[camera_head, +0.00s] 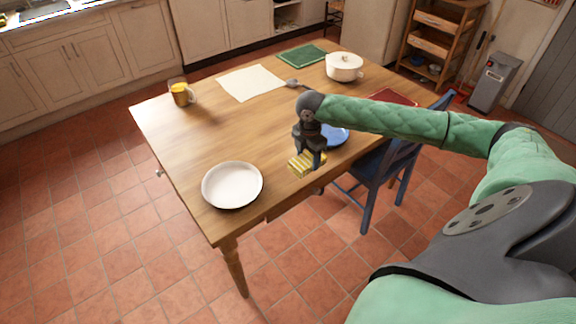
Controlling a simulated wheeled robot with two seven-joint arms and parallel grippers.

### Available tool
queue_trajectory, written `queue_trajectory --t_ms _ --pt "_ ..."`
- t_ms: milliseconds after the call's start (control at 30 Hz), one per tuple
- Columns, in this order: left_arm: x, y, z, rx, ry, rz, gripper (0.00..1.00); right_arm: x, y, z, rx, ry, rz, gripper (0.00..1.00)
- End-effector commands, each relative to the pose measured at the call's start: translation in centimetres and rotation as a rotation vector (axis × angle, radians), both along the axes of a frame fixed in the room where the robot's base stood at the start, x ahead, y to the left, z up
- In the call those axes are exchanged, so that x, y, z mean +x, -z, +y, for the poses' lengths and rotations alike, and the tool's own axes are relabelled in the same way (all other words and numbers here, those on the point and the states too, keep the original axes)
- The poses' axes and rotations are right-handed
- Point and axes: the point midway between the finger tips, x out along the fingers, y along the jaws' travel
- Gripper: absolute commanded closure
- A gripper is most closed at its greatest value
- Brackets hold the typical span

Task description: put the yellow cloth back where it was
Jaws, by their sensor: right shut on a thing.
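A yellow striped cloth (298,164) is at the near right edge of the wooden table (180,140). My right gripper (313,158) points down over it and is shut on it. The gripper covers part of the cloth, and I cannot tell whether the cloth touches the table. A blue plate (336,136) lies just behind the gripper, partly hidden by it. My left gripper is not in view.
A white bowl (232,185) stands at the near left corner. A blue chair (376,168) stands by the right edge. The table's middle is clear.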

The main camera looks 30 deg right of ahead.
Motion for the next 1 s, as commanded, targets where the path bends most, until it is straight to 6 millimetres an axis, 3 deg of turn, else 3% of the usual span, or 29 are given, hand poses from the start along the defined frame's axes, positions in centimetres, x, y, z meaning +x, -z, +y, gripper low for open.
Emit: queue_trajectory --t_ms 67,167,700,1000 --pt "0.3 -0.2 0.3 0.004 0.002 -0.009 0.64 0.7 0.2 0.0 0.003 -0.006 -0.001 0.59" --pt "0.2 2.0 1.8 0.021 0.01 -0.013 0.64 2.2 0.9 0.1 0.004 -0.005 -0.001 0.59" --pt "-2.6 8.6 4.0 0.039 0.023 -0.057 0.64 11.0 6.3 0.0 0.002 -0.004 0.0 0.59" --pt "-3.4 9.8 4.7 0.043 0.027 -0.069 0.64 11.4 7.9 0.0 0.002 -0.004 0.001 0.59"
